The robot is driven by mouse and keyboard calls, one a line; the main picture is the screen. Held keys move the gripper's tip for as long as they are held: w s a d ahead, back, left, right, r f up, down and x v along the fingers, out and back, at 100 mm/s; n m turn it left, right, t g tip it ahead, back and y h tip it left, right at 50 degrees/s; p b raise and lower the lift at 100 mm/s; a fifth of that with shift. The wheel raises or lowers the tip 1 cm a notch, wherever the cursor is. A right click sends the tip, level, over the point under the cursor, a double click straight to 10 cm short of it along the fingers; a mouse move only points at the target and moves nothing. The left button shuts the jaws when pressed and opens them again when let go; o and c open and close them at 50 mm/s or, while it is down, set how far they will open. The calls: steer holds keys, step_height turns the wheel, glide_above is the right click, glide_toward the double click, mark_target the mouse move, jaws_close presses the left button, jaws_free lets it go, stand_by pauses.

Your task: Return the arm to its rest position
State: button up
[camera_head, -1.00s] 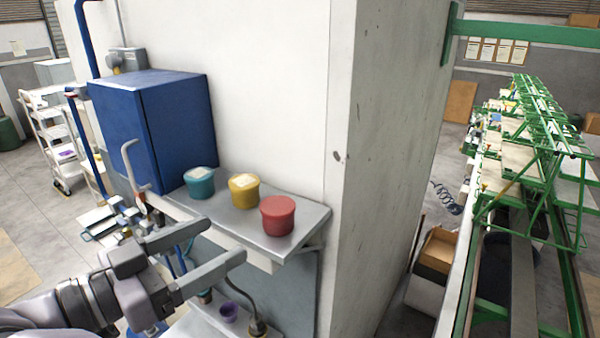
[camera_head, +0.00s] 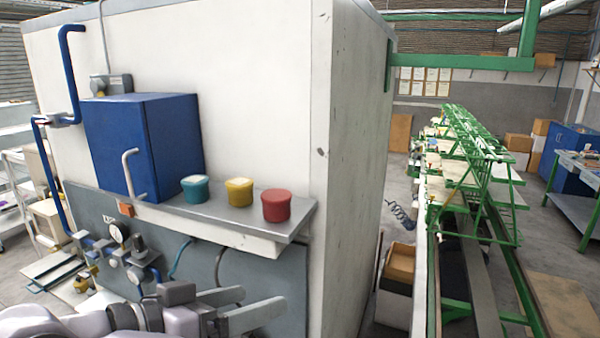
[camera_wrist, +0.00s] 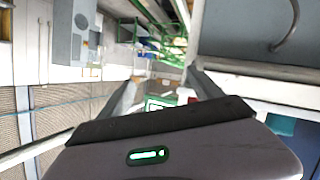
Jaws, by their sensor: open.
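My gripper (camera_head: 262,304) is low in the head view, below the metal shelf and in front of the grey panel. Its two fingers point right, spread apart, with nothing between them. In the wrist view the fingers of my gripper (camera_wrist: 160,95) also stand apart and empty. My arm folds in from the lower left of the head view. No task object other than my arm is named.
A metal shelf (camera_head: 225,219) on the white wall holds a teal tub (camera_head: 195,189), a yellow tub (camera_head: 239,192) and a red tub (camera_head: 276,205). A blue box (camera_head: 145,148) is beside them. Pipes with a gauge (camera_head: 120,233) are at left. A green-framed line (camera_head: 480,180) stands right.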

steer(key=s+d+f+n+g+y+b, duration=0.15)
steer(key=d+f+g+b, duration=0.35)
steer(key=d+f+b, duration=0.55)
steer(key=s+d+f+y+b, duration=0.2)
steer(key=f+b, duration=0.3)
steer(key=f, duration=0.4)
steer(key=s+d+f+y+b, duration=0.2)
steer(key=s+f+y+b, duration=0.3)
steer(key=f, duration=0.4)
steer(key=s+d+f+t+y+b, duration=0.1)
steer(key=s+d+f+y+b, duration=0.2)
steer(key=f+b, duration=0.3)
step_height(320, 180, down, 4)
steer(key=shift+s+r+m+y, duration=0.1)
steer(key=shift+s+m+y, duration=0.05)
steer(key=shift+m+y, duration=0.25)
